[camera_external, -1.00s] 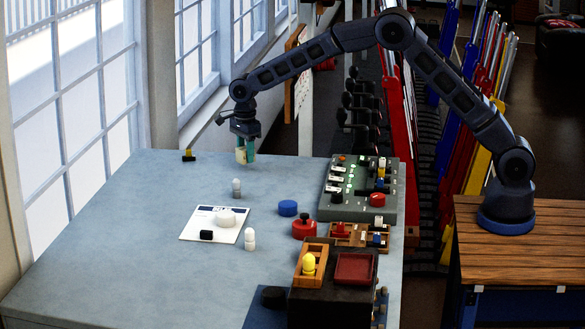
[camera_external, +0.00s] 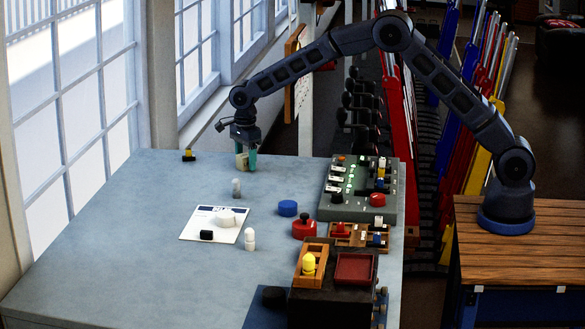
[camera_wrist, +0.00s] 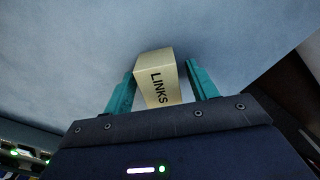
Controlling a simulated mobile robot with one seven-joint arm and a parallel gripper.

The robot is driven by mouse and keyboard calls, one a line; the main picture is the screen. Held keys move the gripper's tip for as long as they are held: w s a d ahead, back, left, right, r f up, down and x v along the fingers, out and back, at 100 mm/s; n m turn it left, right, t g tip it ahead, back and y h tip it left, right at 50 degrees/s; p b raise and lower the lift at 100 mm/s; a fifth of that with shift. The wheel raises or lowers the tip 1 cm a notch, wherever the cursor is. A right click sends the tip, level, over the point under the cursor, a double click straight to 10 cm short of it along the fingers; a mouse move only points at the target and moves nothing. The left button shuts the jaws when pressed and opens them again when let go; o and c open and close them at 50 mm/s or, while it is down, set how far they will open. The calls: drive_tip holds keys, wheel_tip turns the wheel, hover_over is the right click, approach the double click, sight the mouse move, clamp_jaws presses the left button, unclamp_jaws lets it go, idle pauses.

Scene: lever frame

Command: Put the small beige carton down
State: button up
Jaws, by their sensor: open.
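The small beige carton (camera_external: 241,161) is at the back part of the blue-grey table (camera_external: 140,240), under my arm's end. In the wrist view the carton (camera_wrist: 158,80) stands between the two teal fingers, with "LINKS" printed on its near face. My gripper (camera_external: 247,160) is open around it, with the fingers on either side. A narrow gap shows beside the right finger in the wrist view (camera_wrist: 163,90). The carton appears to be at the tabletop, but its bottom contact is hard to make out.
A grey-white peg (camera_external: 236,187) stands nearby in front.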

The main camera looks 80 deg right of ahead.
sight(246, 155)
wheel_tip(246, 155, up, 11)
drive_tip(key=s+a+r+n+t, duration=0.15)
drive_tip(key=s+r+n, duration=0.45)
drive_tip(key=s+r, duration=0.6)
drive_tip(key=s+a+r+n+t, duration=0.15)
drive_tip(key=s+r+n, duration=0.55)
drive_tip(key=s, duration=0.9)
drive_tip(key=s+a+f+n, duration=0.1)
drive_tip(key=s+f+n, duration=0.2)
drive_tip(key=s+n, duration=0.4)
drive_tip(key=s+a+f+n+t, duration=0.1)
drive_tip(key=s+n, duration=0.6)
drive_tip(key=s, duration=1.8)
drive_tip(key=shift+a+f+t, duration=0.3)
drive_tip(key=shift+a+f, duration=0.25)
drive_tip(key=shift+f, duration=0.5)
